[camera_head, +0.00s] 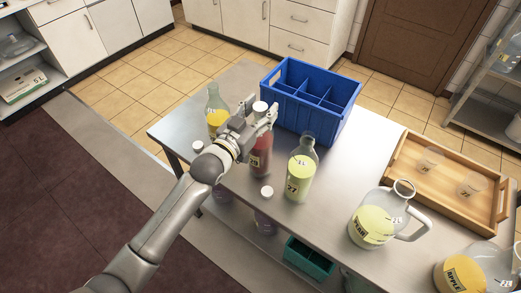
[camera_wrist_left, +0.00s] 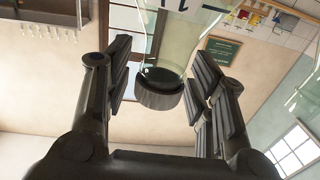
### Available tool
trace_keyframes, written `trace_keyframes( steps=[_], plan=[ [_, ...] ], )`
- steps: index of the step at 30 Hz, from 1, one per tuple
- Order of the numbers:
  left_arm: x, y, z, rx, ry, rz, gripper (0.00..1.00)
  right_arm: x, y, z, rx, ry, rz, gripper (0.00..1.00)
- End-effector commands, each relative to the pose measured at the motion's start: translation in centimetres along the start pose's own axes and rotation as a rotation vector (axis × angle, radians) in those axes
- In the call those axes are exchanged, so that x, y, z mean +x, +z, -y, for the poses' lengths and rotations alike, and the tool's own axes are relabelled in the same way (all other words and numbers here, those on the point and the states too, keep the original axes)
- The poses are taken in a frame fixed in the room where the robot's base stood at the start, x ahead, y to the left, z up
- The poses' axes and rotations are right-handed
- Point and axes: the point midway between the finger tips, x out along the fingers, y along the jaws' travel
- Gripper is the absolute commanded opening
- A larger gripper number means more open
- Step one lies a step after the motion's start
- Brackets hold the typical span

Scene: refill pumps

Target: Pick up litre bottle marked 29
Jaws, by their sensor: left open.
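The litre bottle marked 29 (camera_head: 260,160), with red contents, stands upright on the steel table near its middle. My left gripper (camera_head: 259,114) is at its top, and a white cap (camera_head: 260,107) shows by the fingers. In the left wrist view, a clear bottle neck with a dark-looking cap (camera_wrist_left: 159,92) lies between the open fingers of the left gripper (camera_wrist_left: 165,85). I cannot tell whether the fingers touch it. Part of the bottle's upper body is hidden by the gripper in the head view. My right gripper is not in view.
The bottle marked 27 (camera_head: 300,172) stands close on the right, a yellow bottle (camera_head: 216,112) on the left. A blue divided crate (camera_head: 311,112) is behind.

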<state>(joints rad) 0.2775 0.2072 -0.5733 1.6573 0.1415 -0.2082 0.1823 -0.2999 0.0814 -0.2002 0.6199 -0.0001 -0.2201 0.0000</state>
Motion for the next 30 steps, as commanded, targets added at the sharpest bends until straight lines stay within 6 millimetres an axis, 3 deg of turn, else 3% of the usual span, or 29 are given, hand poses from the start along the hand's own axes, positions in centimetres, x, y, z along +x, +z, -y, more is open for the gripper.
trace_keyframes(
  steps=[8,21,29,30],
  plan=[
    [0.25,0.03,0.00,0.001,0.000,0.000,0.51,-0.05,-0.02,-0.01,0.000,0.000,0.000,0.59],
    [0.22,0.03,0.02,0.000,0.000,0.000,0.00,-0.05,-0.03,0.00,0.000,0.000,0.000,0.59],
    [0.22,0.03,0.02,0.000,0.000,0.001,0.00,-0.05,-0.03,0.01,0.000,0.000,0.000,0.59],
    [0.30,-0.66,0.01,0.001,0.001,-0.014,0.00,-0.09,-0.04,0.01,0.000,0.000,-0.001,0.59]
  ],
)
